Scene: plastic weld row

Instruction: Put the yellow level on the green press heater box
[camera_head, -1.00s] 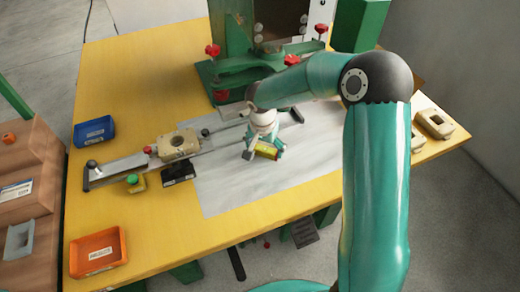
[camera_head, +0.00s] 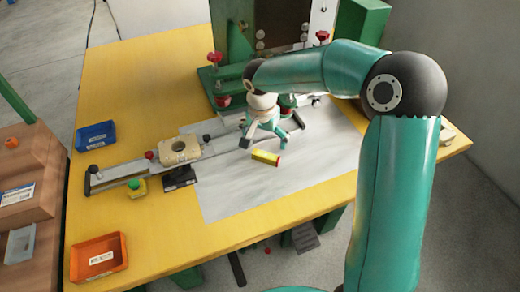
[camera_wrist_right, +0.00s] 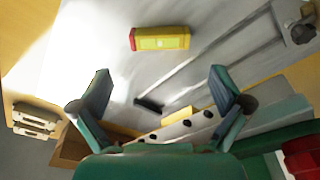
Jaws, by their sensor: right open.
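The yellow level (camera_head: 265,158), a small yellow bar with a red end, lies on the grey sheet (camera_head: 225,190) on the table. It also shows in the right wrist view (camera_wrist_right: 165,38), beyond my fingertips and apart from them. My right gripper (camera_head: 264,137) is open and empty, just behind the level in the head view; its spread fingers also show in the right wrist view (camera_wrist_right: 160,92). The green press (camera_head: 232,72) stands at the back of the table. Its dark upper part is partly cut off by the frame, and I cannot tell which part is the heater box.
A blue tray (camera_head: 95,136) and an orange tray (camera_head: 99,259) sit at the table's left. A beige block (camera_head: 180,151) stands near a long metal rail (camera_head: 125,170). A green button box (camera_head: 137,187) is beside it. My right arm hides the table's right side.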

